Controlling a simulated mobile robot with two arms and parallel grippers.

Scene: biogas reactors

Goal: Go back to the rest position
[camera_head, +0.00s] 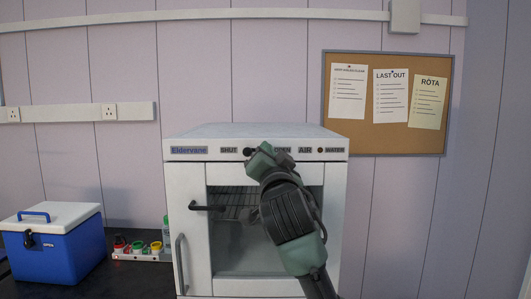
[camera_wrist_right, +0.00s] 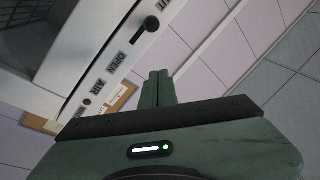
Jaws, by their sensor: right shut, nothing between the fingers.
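My right gripper (camera_head: 262,152) is in front of the control strip of the white Eldervane cabinet (camera_head: 190,168), with its arm rising from the lower right. In the right wrist view its two fingers (camera_wrist_right: 158,88) are together and empty, close to the strip. A black lever knob (camera_wrist_right: 152,24) sits on the strip between the SHUT and OPEN labels, apart from the fingers. In the head view my gripper covers part of that lever and the OPEN label. My left gripper is not in view.
The cabinet's windowed door has a black handle (camera_head: 207,207). At left, a blue cool box (camera_head: 60,262) and a rack of colour-capped bottles (camera_head: 140,255) stand on a dark worktop (camera_head: 125,283). A cork board (camera_head: 388,142) hangs on the wall at right.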

